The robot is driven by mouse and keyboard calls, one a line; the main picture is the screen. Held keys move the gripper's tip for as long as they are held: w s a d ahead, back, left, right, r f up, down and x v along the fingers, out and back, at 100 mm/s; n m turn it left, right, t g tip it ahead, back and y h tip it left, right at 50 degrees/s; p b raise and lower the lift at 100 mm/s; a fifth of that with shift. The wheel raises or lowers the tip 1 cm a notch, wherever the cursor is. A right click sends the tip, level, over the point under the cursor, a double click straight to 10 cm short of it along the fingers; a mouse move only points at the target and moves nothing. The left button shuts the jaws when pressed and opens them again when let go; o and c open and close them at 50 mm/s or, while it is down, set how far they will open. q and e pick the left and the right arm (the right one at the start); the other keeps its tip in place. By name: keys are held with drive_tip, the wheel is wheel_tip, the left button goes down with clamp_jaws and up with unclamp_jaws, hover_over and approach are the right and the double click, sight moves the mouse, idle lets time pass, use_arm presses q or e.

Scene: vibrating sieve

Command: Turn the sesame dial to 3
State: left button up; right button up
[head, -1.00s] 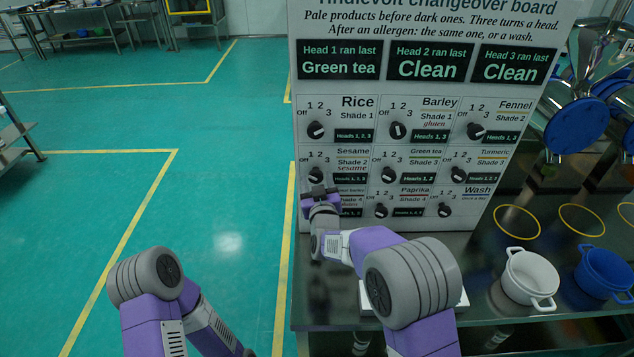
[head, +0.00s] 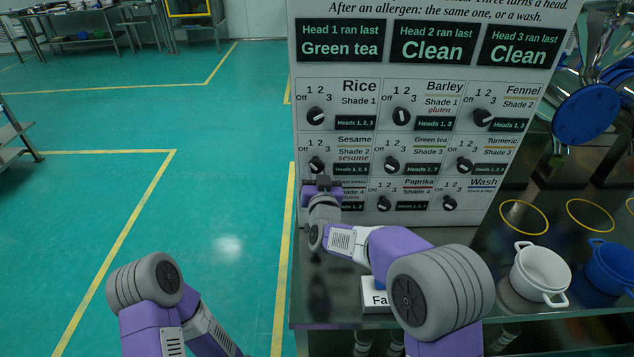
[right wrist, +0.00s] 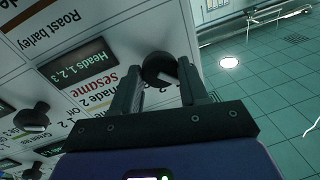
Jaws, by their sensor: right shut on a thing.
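The sesame dial (head: 317,163) is a black round knob with a pale mark, in the left column, middle row of the board. Its setting is too small to read. My right gripper (head: 323,182) is at the board just below it in the head view. In the right wrist view, the dial (right wrist: 158,68) is between the two fingertips of my right gripper (right wrist: 160,82), which is shut on it. The red sesame label (right wrist: 97,82) is left of it there. My left arm shows at the bottom left of the head view, but its gripper is not visible.
Other dials are close by, such as the rice dial (head: 317,116) above and the green tea dial (head: 391,165) to the right. A white pot (head: 541,270) and a blue pot (head: 612,268) stand on the dark counter at right. Open green floor lies left.

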drive_tip(key=m+b, duration=0.4)
drive_tip(key=shift+f, duration=0.3)
drive_tip(key=m+t+b, duration=0.1)
drive_tip(key=m, duration=0.1)
drive_tip(key=shift+r+m+h+b, duration=0.1)
drive_tip(key=shift+m+h+b, duration=0.2)
drive_tip(key=shift+m+b, duration=0.1)
drive_tip(key=m, duration=0.4)
drive_tip(key=shift+h, duration=0.3)
drive_tip(key=m+h, duration=0.1)
drive_tip(key=m, duration=0.3)
drive_tip(key=shift+a, duration=0.1)
drive_tip(key=m+h, duration=0.1)
drive_tip(key=m, duration=0.6)
drive_tip(key=shift+a+r, duration=0.1)
drive_tip(key=shift+m, duration=0.4)
drive_tip(key=o, duration=1.1)
drive_tip(key=shift+c, duration=0.2)
drive_tip(key=shift+s, duration=0.1)
